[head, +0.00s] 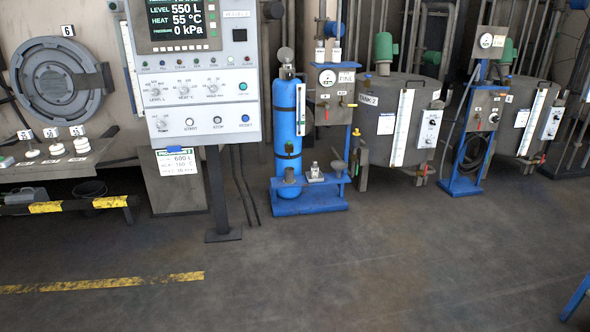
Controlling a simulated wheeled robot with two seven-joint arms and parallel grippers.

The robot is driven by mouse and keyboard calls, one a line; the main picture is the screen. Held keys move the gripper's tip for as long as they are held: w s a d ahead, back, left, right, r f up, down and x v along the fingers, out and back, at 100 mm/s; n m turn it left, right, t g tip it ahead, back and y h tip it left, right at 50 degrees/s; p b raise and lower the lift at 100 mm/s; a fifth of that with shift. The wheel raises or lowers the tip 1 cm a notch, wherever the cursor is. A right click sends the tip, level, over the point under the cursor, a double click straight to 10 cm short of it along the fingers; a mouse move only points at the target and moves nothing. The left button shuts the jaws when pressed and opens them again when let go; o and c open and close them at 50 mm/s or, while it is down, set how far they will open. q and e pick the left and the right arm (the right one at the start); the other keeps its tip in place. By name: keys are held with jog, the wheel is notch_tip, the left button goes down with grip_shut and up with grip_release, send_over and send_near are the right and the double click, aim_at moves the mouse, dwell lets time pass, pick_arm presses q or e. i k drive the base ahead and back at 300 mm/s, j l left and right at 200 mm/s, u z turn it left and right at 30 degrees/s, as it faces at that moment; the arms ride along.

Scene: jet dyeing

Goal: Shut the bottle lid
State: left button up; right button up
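A tall blue bottle-like cylinder (287,122) stands upright on a blue base (312,202) near the middle of the head view. A small round grey disc (285,55) stands up above its top on a narrow neck. It may be the raised lid, but it is too small to tell. A sight gauge (301,109) runs down the cylinder's right side. Neither of my grippers is in view.
A control panel (199,75) on a post stands left of the cylinder. A valve stand (334,90) and a grey tank (395,115) stand to its right. A striped bar (68,206) is at far left. The floor (330,275) in front is clear.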

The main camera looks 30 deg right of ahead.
aim_at(284, 53)
jog(key=i+l+z, duration=1.05)
jog(key=i+z, duration=0.45)
jog(key=i, duration=1.25)
jog(key=i+z, duration=0.1)
jog(key=i, duration=1.2)
jog(key=i+j+z, duration=0.1)
jog(key=i, duration=1.25)
